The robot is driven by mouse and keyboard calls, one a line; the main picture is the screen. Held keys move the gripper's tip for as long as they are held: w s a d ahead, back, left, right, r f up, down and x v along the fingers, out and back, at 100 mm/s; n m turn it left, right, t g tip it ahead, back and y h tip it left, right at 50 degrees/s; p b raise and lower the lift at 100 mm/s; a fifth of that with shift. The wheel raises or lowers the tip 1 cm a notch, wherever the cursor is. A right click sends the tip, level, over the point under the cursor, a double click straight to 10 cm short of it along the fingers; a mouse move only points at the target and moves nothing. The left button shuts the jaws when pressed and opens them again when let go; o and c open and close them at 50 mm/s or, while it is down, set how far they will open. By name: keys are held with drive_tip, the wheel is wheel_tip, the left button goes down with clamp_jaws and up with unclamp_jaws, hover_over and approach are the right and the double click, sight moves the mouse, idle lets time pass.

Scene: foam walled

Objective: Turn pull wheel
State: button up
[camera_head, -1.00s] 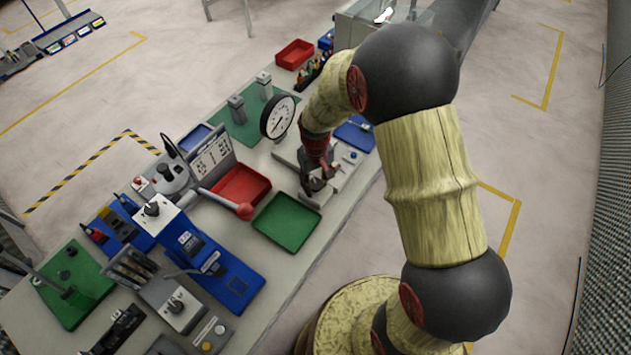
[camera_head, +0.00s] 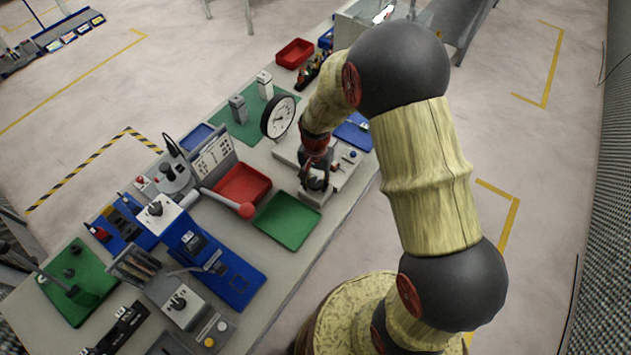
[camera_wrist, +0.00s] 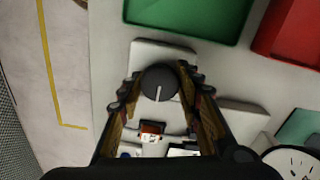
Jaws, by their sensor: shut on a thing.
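A dark round wheel (camera_wrist: 159,76) with a white mark on its face sits on a pale base plate (camera_wrist: 150,49) in the wrist view. The two fingers of my gripper (camera_wrist: 160,86) stand on either side of the wheel and are shut on it. The white mark points down in the wrist view. In the head view my gripper (camera_head: 315,184) is low over the pale unit at the bench's right edge. There the gripper mostly hides the wheel.
A green tray (camera_head: 287,221) and a red tray (camera_head: 241,187) lie left of the gripper. Floor is clear to the right.

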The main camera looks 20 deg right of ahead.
sight(316, 182)
drive_tip(key=shift+m, duration=0.5)
drive_tip(key=o, duration=1.2)
drive_tip(key=shift+r, duration=0.1)
wheel_tip(316, 182, up, 12)
drive_tip(key=shift+f, duration=0.1)
idle(0.5)
